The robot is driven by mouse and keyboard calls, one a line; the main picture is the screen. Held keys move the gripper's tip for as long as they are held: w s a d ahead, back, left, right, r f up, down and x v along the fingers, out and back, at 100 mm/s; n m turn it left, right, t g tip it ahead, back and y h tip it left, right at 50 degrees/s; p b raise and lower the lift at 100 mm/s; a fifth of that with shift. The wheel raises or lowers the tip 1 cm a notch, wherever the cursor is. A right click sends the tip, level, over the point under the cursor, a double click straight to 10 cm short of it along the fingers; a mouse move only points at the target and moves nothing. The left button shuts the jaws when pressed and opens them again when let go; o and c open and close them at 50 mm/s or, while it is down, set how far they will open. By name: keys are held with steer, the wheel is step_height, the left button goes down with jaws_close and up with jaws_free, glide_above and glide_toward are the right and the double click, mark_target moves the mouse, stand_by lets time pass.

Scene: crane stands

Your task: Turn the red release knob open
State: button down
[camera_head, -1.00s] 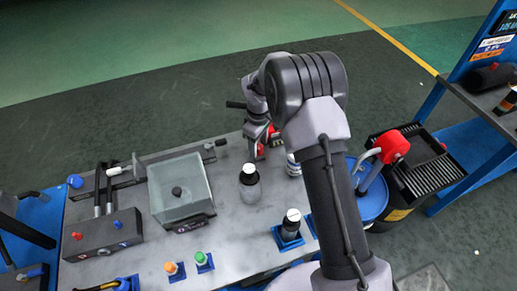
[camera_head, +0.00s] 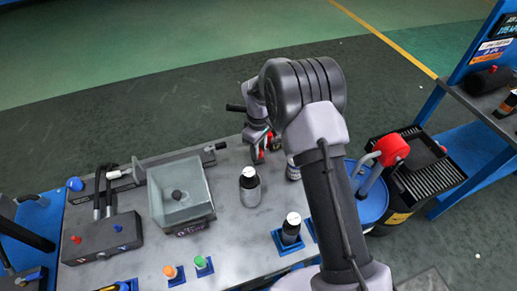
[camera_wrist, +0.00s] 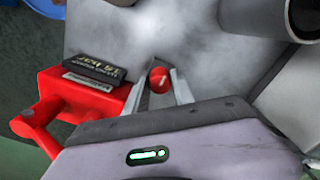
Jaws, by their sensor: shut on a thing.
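In the wrist view, the red knob (camera_wrist: 159,78) is a small round ball between the two fingers of my gripper (camera_wrist: 161,86). The gripper is shut on it. The knob's stem and base are hidden by the fingers. Beside it on the left is a red unit (camera_wrist: 72,105) with a black labelled block and a red handle. In the head view, my gripper (camera_head: 262,138) is at the far edge of the bench, next to red parts (camera_head: 258,154); my arm partly covers this spot, and the knob cannot be made out there.
A blue drum (camera_head: 374,203) stands to the right of my arm.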

steer(key=m, duration=0.7)
steer(key=shift+m, duration=0.3)
steer(key=m+b, duration=0.1)
steer(key=m, duration=0.3)
steer(key=shift+m, duration=0.3)
steer(key=m, duration=0.3)
steer(key=shift+a+m, duration=0.1)
steer(key=shift+m, duration=0.2)
steer(key=m+b, duration=0.2)
steer(key=m, duration=0.4)
steer(key=shift+w, duration=0.1)
steer(key=m+b, duration=0.1)
steer(key=m, duration=0.5)
steer(key=shift+b, duration=0.3)
steer(key=shift+r+m, duration=0.1)
steer(key=shift+m, duration=0.2)
steer(key=c, duration=1.1)
jaws_free()
